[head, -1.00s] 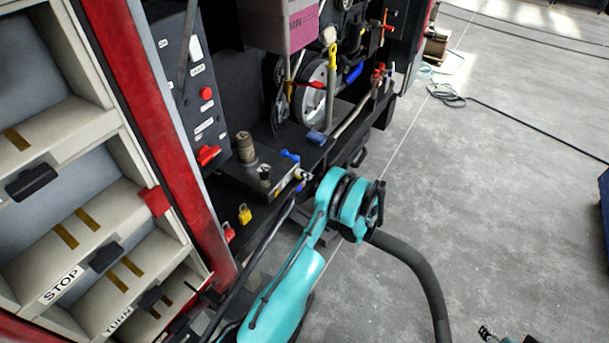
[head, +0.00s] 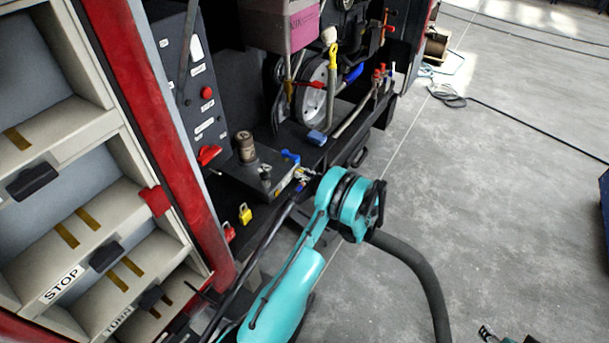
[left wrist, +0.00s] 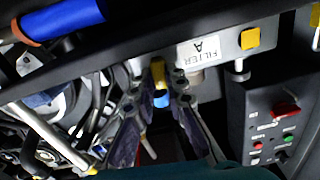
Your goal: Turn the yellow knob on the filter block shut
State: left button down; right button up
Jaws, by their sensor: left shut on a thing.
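The filter block (head: 262,172) is a dark box on the shelf in the head view, with a blue lever on top. In the left wrist view its face carries a "FILTER A" label (left wrist: 203,50). The yellow knob (left wrist: 158,72) sticks out left of that label, with a blue part at its lower end. My left gripper (left wrist: 158,92) is shut on the yellow knob, one finger on each side. In the head view my left gripper (head: 307,176) is at the block's right side and the knob is hidden. My right gripper (head: 487,333) shows only small at the bottom edge.
A black control panel (head: 200,90) with red switches stands behind the block. A yellow padlock (head: 245,214) hangs at the shelf's front. A pink-grey box (head: 285,25) and a wheel (head: 315,90) are farther back. Open grey floor (head: 500,180) lies to the right.

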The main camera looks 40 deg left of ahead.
pick_arm(q)
jog(key=shift+n, duration=0.6)
jog(key=c, duration=1.8)
grip_release()
jog(key=shift+d, duration=0.1)
jog(key=w+d, duration=0.1)
jog(key=d, duration=1)
jog(key=shift+w+d, duration=0.15)
jog(key=shift+d, duration=0.25)
